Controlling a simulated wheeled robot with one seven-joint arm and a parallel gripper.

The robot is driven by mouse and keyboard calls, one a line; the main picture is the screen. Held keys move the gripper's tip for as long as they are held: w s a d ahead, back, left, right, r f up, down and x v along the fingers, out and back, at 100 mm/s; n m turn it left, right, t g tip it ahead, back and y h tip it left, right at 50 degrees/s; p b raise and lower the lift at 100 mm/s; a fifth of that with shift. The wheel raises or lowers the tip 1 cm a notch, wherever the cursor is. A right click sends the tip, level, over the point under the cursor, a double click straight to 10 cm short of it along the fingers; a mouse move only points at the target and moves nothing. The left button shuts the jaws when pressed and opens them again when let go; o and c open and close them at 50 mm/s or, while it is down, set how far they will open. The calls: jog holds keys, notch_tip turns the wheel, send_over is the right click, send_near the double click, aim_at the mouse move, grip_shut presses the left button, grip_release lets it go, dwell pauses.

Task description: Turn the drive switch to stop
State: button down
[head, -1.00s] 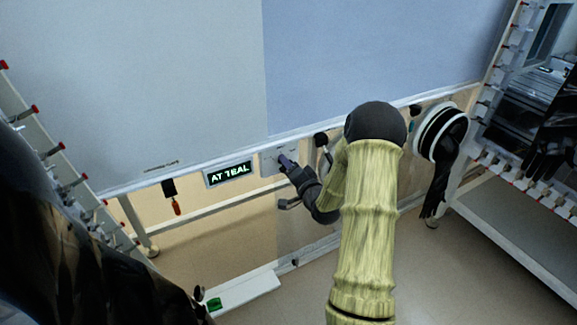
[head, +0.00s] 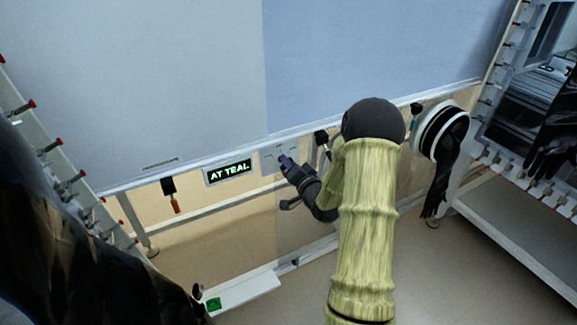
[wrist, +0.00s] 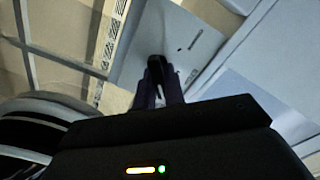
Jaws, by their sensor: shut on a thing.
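The drive switch sits on a small pale plate (head: 270,160) on the rail under the large panel, just right of a lit display (head: 229,172) that reads "AT TEAL". My gripper (head: 287,163) is at this plate, its fingers in front of it. In the wrist view the plate (wrist: 190,45) lies beyond the fingers, and my gripper (wrist: 158,85) is closed on a small dark part, which I take to be the switch knob. The fingers hide most of the knob, so I cannot tell which position it points to.
A dark lever handle (head: 322,138) stands close right of my gripper. A round port with a black glove (head: 441,130) hangs further right. A tag with an orange end (head: 174,203) hangs left of the display. A white pedal bar with a green patch (head: 240,293) lies on the floor.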

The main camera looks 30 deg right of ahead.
jog(key=shift+n+b, duration=1.15)
jog(key=shift+n, duration=0.75)
jog(key=c, duration=1.5)
grip_release()
jog(key=shift+r, duration=0.1)
jog(key=s, duration=1.2)
jog(key=shift+d, duration=0.1)
